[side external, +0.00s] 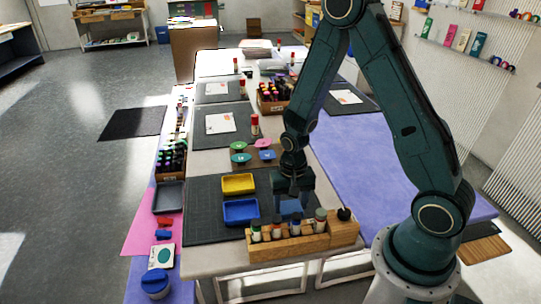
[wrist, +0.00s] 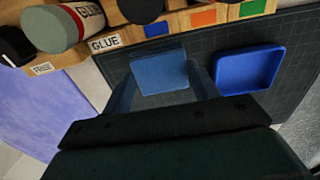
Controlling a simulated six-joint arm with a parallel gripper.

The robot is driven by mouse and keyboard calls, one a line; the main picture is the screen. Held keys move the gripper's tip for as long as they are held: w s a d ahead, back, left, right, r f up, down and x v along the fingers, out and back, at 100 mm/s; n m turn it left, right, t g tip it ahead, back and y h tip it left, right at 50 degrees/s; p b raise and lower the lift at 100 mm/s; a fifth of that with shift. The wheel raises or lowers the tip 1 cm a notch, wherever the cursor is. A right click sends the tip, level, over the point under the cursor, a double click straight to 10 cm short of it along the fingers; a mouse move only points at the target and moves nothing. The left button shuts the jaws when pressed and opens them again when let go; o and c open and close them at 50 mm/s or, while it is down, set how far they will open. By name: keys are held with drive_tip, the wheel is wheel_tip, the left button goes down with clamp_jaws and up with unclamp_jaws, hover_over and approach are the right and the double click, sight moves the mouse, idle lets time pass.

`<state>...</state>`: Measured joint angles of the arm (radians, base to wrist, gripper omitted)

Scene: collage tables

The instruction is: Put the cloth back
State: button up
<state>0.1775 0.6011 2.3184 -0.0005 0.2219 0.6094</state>
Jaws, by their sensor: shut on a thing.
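The cloth (wrist: 160,70), a light blue folded pad, sits between the two fingers of my gripper (wrist: 163,86) in the wrist view. My gripper is shut on it, one finger at each side. In the side view my gripper (side external: 292,194) points down over the dark mat (side external: 205,192), and the blue cloth (side external: 291,207) shows beneath it, just behind the wooden rack. I cannot tell whether the cloth touches the mat.
The wooden rack (side external: 290,246) with glue and bottles stands at the table's front edge, close to my gripper. A blue tray (side external: 241,212) and a yellow tray (side external: 238,184) lie to its left. Colored round lids (side external: 240,158) are behind.

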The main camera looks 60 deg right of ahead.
sight(291, 207)
drive_tip(key=shift+f, duration=1.9)
drive_tip(key=shift+f, duration=0.15)
drive_tip(key=o, duration=1)
drive_tip(key=shift+c, duration=0.2)
drive_tip(key=shift+r, duration=6.15)
